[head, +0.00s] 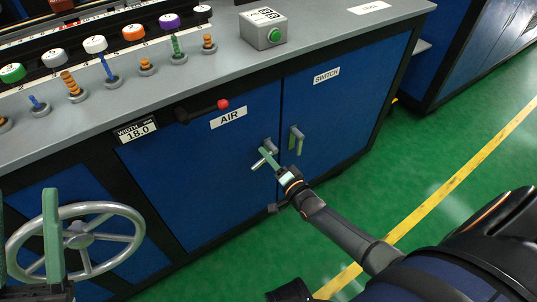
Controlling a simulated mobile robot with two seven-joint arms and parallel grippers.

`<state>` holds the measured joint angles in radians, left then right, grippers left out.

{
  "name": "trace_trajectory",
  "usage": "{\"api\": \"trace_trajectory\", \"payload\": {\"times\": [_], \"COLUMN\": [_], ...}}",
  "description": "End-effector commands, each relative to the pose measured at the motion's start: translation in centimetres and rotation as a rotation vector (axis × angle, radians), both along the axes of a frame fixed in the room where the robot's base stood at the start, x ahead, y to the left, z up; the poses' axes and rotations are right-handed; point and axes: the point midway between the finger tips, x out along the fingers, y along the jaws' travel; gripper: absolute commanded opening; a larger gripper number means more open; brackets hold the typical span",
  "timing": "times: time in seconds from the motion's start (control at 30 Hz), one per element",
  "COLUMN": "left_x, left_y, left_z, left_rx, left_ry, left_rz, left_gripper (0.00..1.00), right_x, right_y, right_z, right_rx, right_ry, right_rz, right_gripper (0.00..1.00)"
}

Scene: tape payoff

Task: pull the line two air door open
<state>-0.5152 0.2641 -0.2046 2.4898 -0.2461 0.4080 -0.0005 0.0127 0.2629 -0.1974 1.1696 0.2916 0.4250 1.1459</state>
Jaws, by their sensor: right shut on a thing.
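The air door (200,170) is a blue cabinet panel with a white AIR label (228,117). It looks closed, in line with the switch door (335,115) to its right. Its silver handle (268,145) is at the door's right side, partly covered by my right gripper (265,158). My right gripper has green fingers and is shut on this handle, with the arm coming from the lower right. My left gripper (27,195) is at the lower left edge, its green fingers apart with nothing visible between them, in front of a handwheel.
The grey handwheel (78,240) stands out from the cabinet at lower left. A red-knobbed lever (222,104) sticks out above the air door. The switch door has its own handle (296,140). Green floor (400,160) with a yellow line is clear at right.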

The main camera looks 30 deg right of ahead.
Motion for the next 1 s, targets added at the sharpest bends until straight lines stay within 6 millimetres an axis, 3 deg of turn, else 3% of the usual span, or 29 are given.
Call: {"api": "trace_trajectory", "payload": {"times": [0.43,1.0], "left_x": [1.4,1.6], "left_y": [0.1,0.1], "left_z": [-1.6,-1.9], "left_rx": [-0.002,-0.003], "left_ry": [0.094,0.106], "left_rz": [0.015,0.017], "left_gripper": [0.50,0.50], "right_x": [0.0,0.0], "right_y": [0.2,0.2], "right_z": [0.8,0.9], "right_rx": [0.288,0.357], "right_ry": [0.022,0.028], "right_rz": [0.000,0.001], "right_gripper": [0.00,0.00]}}
